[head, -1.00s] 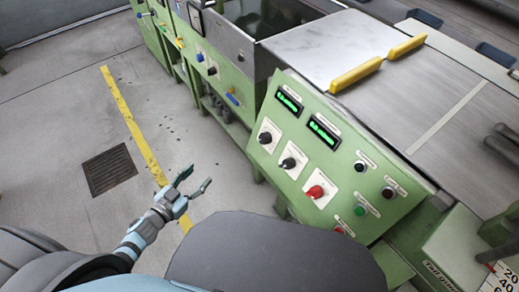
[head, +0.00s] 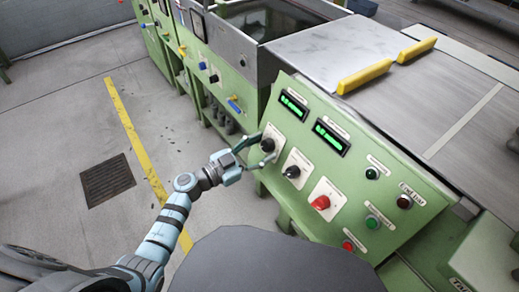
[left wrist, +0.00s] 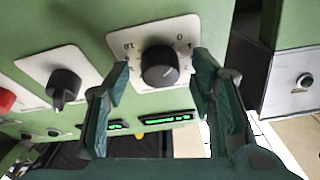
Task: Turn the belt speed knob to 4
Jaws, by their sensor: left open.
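A black round knob (head: 267,145) on a white dial plate sits at the left end of the green panel. In the left wrist view the same knob (left wrist: 160,66) shows with scale numbers around it, 0 and 10 among them. My left gripper (head: 261,149) is open, with its two dark green fingers on either side of this knob, apparently clear of it. A second black knob (head: 292,171) and a red knob (head: 321,202) follow along the row. I cannot read which is labelled belt speed. My right gripper is not in view.
Two green displays (head: 293,105) are above the knobs. Round buttons, including a green one (head: 372,221) and a red one (head: 347,245), are at the panel's right. Yellow handles (head: 365,76) lie on the metal top behind. The floor on the left is open, with a drain grate (head: 107,181).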

